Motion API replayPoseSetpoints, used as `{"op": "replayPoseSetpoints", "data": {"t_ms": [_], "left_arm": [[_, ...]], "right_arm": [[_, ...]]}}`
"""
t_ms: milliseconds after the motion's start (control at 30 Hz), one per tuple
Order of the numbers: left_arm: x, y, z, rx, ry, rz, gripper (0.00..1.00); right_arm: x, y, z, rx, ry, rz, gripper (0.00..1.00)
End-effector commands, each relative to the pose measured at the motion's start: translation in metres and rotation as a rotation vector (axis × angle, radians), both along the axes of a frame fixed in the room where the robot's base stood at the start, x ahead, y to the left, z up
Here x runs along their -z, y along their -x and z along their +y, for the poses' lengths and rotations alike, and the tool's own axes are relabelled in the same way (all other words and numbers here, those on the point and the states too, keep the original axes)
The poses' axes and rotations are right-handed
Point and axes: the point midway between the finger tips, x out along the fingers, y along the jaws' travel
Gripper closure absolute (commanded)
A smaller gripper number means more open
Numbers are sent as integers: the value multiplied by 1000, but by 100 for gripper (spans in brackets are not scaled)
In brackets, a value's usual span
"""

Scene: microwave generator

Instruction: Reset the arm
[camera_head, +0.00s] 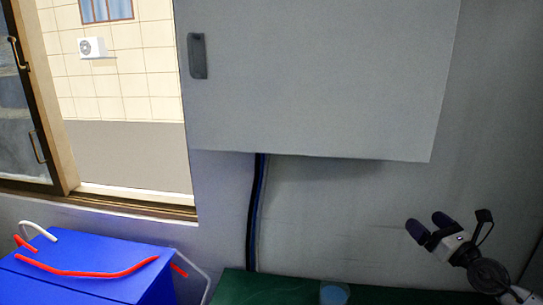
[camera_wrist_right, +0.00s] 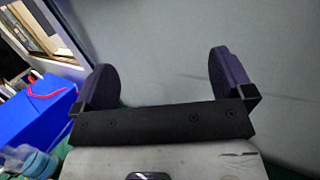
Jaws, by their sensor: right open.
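My left gripper is in neither view.
A grey wall cabinet (camera_head: 320,80) hangs at the upper middle, with dark cables (camera_head: 256,210) below it. A blue box (camera_head: 95,262) with red strips stands lower left. A green surface (camera_head: 270,288) at the bottom holds a light-blue round object (camera_head: 334,293). A window (camera_head: 125,110) is at left.

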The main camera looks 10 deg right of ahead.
Motion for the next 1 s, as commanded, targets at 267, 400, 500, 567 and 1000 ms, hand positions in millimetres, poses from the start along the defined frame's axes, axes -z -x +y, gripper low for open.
{"op": "replayPoseSetpoints", "data": {"t_ms": [267,400,500,567,1000], "left_arm": [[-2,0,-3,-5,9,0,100],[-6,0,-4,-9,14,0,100],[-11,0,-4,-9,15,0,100],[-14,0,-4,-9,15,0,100],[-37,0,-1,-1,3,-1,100]], "right_arm": [[-90,34,34,13,-1020,-342,1],[-63,56,59,81,-1555,-346,1],[-9,80,93,221,-1919,-241,1],[24,97,115,325,-2069,-145,1],[193,258,233,821,-2605,455,1]]}}
